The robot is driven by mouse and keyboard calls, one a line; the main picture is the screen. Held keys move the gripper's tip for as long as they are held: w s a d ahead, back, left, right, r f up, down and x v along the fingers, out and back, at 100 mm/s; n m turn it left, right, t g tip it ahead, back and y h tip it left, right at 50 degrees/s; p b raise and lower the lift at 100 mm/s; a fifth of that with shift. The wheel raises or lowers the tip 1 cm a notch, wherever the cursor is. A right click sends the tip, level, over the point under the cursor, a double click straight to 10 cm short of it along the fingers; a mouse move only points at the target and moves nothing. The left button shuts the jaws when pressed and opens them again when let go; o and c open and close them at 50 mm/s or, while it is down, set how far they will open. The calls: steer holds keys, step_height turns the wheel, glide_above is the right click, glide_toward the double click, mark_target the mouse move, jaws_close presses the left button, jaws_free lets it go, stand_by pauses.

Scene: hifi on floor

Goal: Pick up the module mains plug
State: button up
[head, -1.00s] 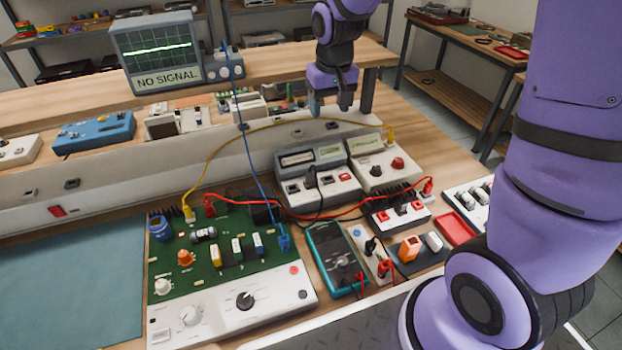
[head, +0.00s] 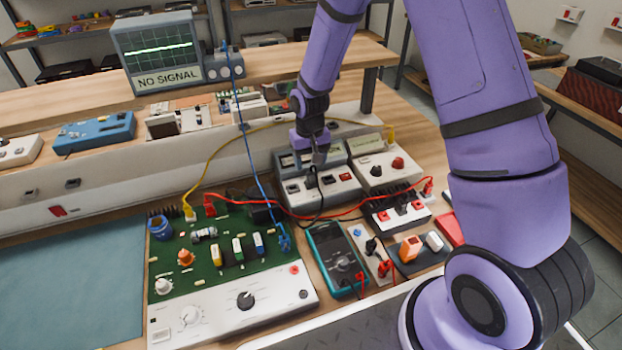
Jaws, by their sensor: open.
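A black plug (head: 311,178) stands upright on the front of a grey and white instrument box (head: 345,190), with a black cable trailing from it. It looks like the module mains plug, though no label on it is readable. My gripper (head: 318,158) points down just above and slightly right of this plug. The gripper is open and empty, and its fingers partly overlap the box's display panel. Whether the fingertips touch the plug cannot be told from this view. Another black plug (head: 371,246) stands on a small pale strip (head: 362,236) nearer the front.
A red lead (head: 345,214) curves just in front of the box. A blue cable (head: 258,165) and a yellow cable (head: 215,152) pass left of my gripper. A green circuit board (head: 205,262), a teal multimeter (head: 328,245) and an oscilloscope (head: 160,50) stand around.

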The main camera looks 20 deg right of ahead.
mark_target(311, 173)
steer(key=shift+s+f, duration=0.2)
steer(key=shift+f, duration=2.85)
steer(key=c, duration=1)
steer(key=shift+o, duration=0.2)
